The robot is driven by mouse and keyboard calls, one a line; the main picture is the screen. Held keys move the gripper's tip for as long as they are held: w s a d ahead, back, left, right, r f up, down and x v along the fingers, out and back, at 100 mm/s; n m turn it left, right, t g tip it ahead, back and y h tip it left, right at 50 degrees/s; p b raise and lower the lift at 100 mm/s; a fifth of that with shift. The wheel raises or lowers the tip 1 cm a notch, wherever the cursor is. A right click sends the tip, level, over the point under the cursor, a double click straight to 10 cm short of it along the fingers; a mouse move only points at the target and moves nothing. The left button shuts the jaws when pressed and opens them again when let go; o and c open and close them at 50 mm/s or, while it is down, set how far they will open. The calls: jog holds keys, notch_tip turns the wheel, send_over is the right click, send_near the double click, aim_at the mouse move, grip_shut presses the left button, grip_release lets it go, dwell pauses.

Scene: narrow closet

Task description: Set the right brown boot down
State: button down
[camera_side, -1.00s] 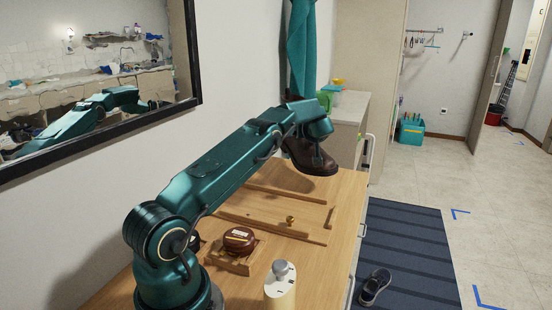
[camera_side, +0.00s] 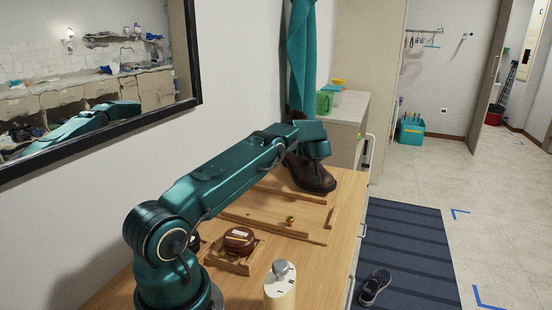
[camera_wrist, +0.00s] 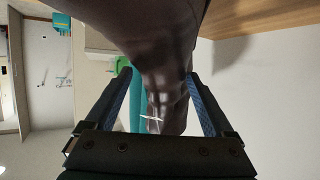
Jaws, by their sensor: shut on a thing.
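The brown boot (camera_side: 316,179) is at the far end of the wooden tabletop (camera_side: 338,205) in the side view, low over the wood with its toe towards the front right. I cannot tell whether its sole touches the wood. My gripper (camera_side: 308,153) is above the boot, shut on its upper part. In the wrist view the dark boot (camera_wrist: 160,70) fills the middle, between the two blue-padded fingers of my gripper (camera_wrist: 160,88). The sole is hidden there.
Wooden strips (camera_side: 272,227) and a small brass knob (camera_side: 290,220) lie nearer on the top. A round brown tin (camera_side: 239,239) sits in a wooden holder. A teal cloth (camera_side: 301,60) hangs behind the boot.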

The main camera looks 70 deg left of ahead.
jog(key=shift+f, duration=0.45)
dwell(0.3)
grip_release()
jog(key=shift+f, duration=0.1)
jog(key=shift+f, duration=0.1)
